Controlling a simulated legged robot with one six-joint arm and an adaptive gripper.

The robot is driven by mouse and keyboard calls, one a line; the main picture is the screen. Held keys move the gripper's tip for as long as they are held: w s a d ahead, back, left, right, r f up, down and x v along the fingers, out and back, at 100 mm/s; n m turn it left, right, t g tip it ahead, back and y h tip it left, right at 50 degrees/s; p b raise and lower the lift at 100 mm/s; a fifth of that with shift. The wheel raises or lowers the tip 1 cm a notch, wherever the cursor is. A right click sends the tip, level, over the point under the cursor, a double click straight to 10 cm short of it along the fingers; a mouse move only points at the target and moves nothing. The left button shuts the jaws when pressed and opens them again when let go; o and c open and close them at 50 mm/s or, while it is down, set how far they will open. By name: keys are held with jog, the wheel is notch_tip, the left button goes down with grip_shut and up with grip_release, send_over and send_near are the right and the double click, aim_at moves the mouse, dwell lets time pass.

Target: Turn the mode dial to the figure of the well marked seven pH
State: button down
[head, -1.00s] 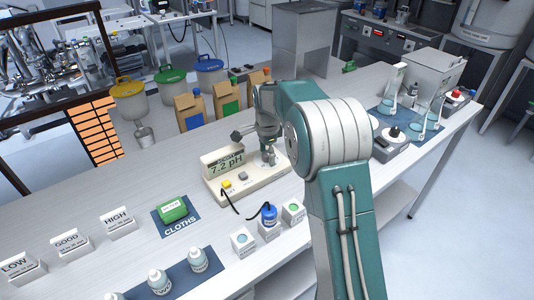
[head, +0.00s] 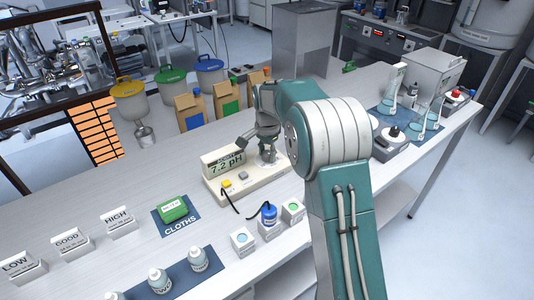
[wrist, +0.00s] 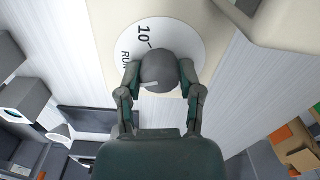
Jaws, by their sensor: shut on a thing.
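The pH meter (head: 218,189) is a cream box on the bench, its display (head: 226,165) reading 7.2 pH. It has a yellow button (head: 227,184) and a grey button (head: 243,175). My gripper (head: 266,155) is over the meter's right end. In the wrist view, my gripper (wrist: 160,75) is shut on the grey round mode dial (wrist: 165,70), one finger on each side. A pale pointer line on the knob points left. The white dial plate (wrist: 190,38) shows "10" and part of "RUN"; its other marks are hidden by the knob and fingers.
Wells with a blue-capped probe (head: 268,214) stand in front of the meter, with a green well (head: 293,208) to the right. A green pack (head: 173,209) lies on the blue cloths mat (head: 182,229). LOW, GOOD and HIGH cards (head: 72,244) stand left. Bottles (head: 198,259) line the front.

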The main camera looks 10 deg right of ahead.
aim_at(266, 152)
jog(key=n, duration=0.4)
jog(key=shift+n, duration=1.8)
jog(key=shift+w, duration=0.1)
jog(key=shift+c, duration=1.3)
grip_release()
notch_tip(266, 152, up, 12)
